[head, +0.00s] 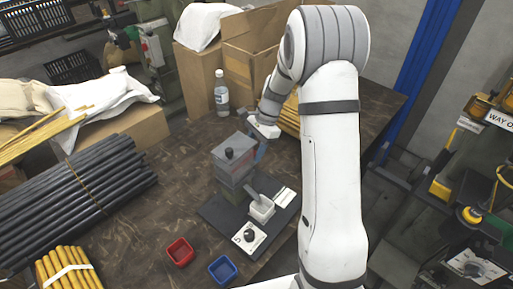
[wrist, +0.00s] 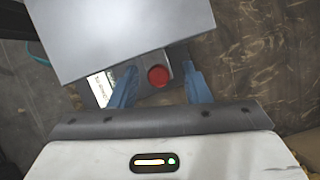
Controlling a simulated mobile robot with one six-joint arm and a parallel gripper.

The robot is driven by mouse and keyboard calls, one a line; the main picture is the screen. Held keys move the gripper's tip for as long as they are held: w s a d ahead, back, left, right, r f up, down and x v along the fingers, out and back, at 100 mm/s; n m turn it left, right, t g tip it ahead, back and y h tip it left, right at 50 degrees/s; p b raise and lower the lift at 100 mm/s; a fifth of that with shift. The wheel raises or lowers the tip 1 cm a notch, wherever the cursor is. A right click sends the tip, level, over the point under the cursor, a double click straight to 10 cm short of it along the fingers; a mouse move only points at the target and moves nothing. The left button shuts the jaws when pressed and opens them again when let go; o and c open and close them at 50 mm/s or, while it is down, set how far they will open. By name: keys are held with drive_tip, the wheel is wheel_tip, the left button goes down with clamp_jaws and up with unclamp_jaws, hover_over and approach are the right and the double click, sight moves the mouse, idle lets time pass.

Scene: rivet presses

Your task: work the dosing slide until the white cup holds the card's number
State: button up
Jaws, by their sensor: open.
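The dosing device is a grey box (head: 233,160) with a black knob on top, standing on a dark base plate (head: 218,212). The white cup (head: 262,209) sits at its front below a grey chute; its contents cannot be made out. A white card (head: 285,197) lies beside the cup, its number unreadable. My gripper (head: 262,152) is behind the box, partly hidden by it. In the wrist view my gripper (wrist: 160,67) is open, with blue fingers on either side of a red round knob (wrist: 158,76). The grey housing (wrist: 120,35) is just beyond; contact with the knob cannot be told.
A white panel with a black dial (head: 248,237) is at the plate's front. Red (head: 180,252) and blue (head: 223,270) trays stand in front. A bottle (head: 221,95) and cardboard boxes (head: 250,50) are behind. Dark rods (head: 75,195) lie left. The table between is clear.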

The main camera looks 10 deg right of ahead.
drive_tip(key=shift+c, duration=0.3)
clamp_jaws()
